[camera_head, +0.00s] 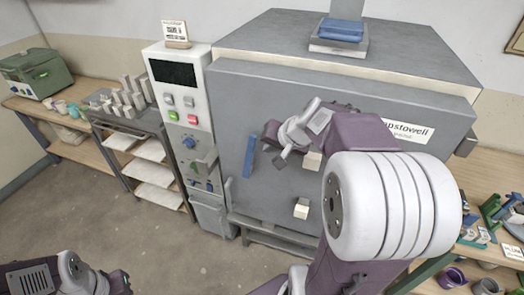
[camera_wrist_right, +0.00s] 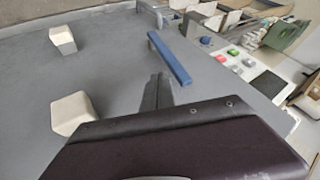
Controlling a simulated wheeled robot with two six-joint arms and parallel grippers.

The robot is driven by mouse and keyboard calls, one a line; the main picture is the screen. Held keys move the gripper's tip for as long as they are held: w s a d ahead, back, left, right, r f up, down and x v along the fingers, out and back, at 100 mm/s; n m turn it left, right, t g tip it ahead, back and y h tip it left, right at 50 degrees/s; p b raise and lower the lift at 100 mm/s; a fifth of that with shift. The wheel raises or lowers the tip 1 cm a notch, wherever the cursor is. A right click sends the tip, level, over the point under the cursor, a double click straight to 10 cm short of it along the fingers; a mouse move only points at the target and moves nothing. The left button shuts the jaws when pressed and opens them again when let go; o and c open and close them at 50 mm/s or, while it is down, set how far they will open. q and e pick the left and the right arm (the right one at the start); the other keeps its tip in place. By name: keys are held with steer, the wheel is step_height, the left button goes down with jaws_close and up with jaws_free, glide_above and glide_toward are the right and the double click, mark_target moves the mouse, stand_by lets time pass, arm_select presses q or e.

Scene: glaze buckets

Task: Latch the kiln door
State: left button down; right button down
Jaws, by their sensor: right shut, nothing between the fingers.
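The kiln door (camera_head: 232,103) is a large grey panel that looks shut against the kiln body. A blue bar handle (camera_head: 249,156) stands upright on the door's left part; it also shows in the wrist view (camera_wrist_right: 170,60). My right gripper (camera_head: 265,146) is just right of the blue bar, in front of the door. In the wrist view its dark fingers (camera_wrist_right: 157,90) are together and empty, close to the bar; whether they touch it I cannot tell. My left gripper (camera_head: 122,283) shows only partly at the lower left, its fingers unclear.
Two cream blocks (camera_head: 301,208) (camera_head: 313,161) stick out from the door. A control panel (camera_head: 181,110) with coloured buttons stands left of the kiln. A shelf rack (camera_head: 155,172) is farther left. A shelf with tools (camera_head: 510,215) is at the right. Floor between is clear.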

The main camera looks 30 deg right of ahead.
mark_target(249, 158)
steer(key=b+x, duration=0.1)
steer(key=x, duration=0.8)
steer(key=shift+s+d+f, duration=0.1)
